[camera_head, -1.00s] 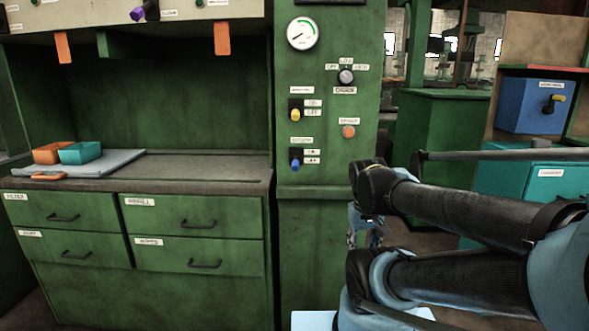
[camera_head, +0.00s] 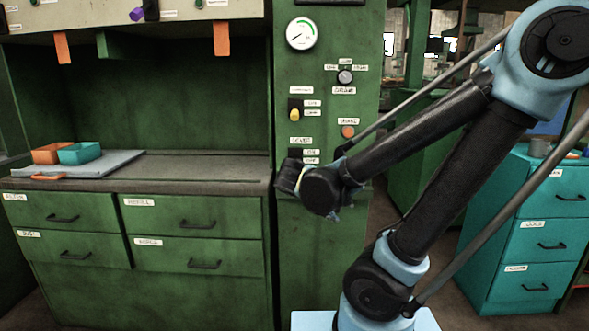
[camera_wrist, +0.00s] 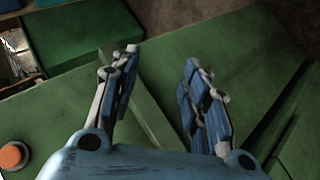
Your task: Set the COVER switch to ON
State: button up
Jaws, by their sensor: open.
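The COVER switch (camera_head: 295,153) is on the green column, under its white label (camera_head: 301,140) in the head view. Two small labels sit right of it, too small to read surely.
Above are a yellow-knobbed switch (camera_head: 295,114), a rotary knob (camera_head: 345,77) and a gauge (camera_head: 302,33). An orange button (camera_head: 348,132) is to the right, also in the wrist view (camera_wrist: 14,155). A workbench (camera_head: 200,167) with drawers stands left.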

jog(key=s+a+r+t, duration=0.2)
jog(key=a+r+t, duration=0.1)
jog(key=a, duration=0.4)
jog(key=s+a+r+t+y, duration=0.1)
jog(key=a+r+t, duration=0.25)
jog(key=a, duration=0.25)
jog(key=s+a+r+t, duration=0.2)
jog(key=a+r+t, duration=0.1)
jog(key=a, duration=0.4)
jog(key=shift+x, duration=8.8)
jog(key=shift+r, duration=0.1)
grip_shut()
